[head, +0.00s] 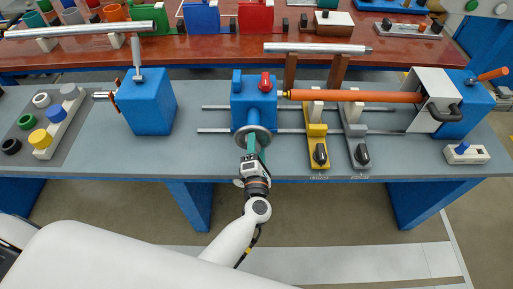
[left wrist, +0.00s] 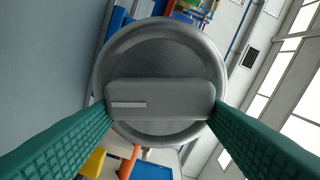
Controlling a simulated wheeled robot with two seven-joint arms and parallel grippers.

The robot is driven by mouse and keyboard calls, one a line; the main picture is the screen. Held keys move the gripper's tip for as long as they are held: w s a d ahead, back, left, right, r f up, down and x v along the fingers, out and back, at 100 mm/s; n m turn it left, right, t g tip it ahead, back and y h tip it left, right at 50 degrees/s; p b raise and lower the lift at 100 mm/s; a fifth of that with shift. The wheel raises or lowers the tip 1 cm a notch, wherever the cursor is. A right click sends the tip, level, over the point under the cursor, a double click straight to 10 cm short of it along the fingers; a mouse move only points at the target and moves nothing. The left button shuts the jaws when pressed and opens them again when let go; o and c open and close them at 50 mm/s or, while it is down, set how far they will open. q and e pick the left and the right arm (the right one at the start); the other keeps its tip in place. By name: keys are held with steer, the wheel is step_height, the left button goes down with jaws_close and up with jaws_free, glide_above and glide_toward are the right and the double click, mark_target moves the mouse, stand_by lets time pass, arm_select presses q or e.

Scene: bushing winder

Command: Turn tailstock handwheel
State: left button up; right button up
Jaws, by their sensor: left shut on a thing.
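The tailstock handwheel (head: 253,137) is a grey metal disc on the front of the blue tailstock (head: 252,102), which has a red knob on top. In the left wrist view the handwheel (left wrist: 160,80) fills the middle, with a raised bar (left wrist: 160,99) across its face and a pale mark on the bar's left part. My left gripper (head: 253,148) is at the handwheel from the front. In the left wrist view its green ridged fingers (left wrist: 160,112) are shut on the bar, one at each end. My right gripper is not in view.
An orange rod (head: 355,96) runs right from the tailstock to a white-and-blue unit (head: 434,101). Yellow (head: 317,145) and grey (head: 355,146) lever slides stand right of the handwheel on rails. A blue block (head: 146,104) stands left. The bench front (head: 220,165) is clear.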

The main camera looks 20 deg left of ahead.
arm_select(q)
steer(key=o, duration=1)
steer(key=b+v, duration=0.3)
steer(key=v, duration=0.9)
steer(key=shift+d, duration=0.1)
